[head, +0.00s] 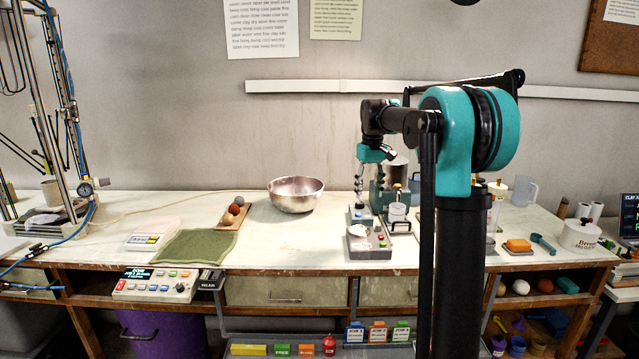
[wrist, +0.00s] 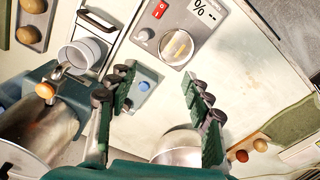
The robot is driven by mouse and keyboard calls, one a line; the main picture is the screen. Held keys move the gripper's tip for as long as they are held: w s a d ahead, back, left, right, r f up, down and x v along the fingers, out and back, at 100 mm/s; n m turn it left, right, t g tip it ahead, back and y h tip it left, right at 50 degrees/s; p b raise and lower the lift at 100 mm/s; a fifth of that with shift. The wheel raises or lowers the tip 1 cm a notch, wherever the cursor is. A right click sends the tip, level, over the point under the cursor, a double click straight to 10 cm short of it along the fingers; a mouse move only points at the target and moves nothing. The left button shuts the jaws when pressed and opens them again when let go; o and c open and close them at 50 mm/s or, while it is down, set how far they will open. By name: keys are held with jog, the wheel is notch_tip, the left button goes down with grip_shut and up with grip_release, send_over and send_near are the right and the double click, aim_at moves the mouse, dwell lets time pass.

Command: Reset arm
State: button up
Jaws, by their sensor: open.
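My teal and black arm reaches over the bench in the head view. My gripper (head: 372,160) hangs from its end above the middle of the bench, by the small machines. In the wrist view my gripper (wrist: 158,85) has its two dark green fingers well apart, with nothing held between them. The grey scale (wrist: 160,40) with a round pan lies beyond the fingertips. It also stands on the bench in the head view (head: 368,253).
A metal bowl (head: 295,195) stands left of my gripper. A wooden tray (head: 232,222) with balls and a green mat (head: 195,250) lie farther left. A white cup (wrist: 82,52) is left of my fingers in the wrist view.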

jog(key=s+d+f+m+t, duration=0.1)
jog(key=s+f+m+t, duration=0.1)
jog(key=s+f, duration=1)
jog(key=s+d+f+m+t, duration=0.2)
jog(key=s+f, duration=1.1)
jog(key=s, duration=0.9)
jog(key=shift+s+f, duration=0.2)
jog(key=shift+s, duration=0.2)
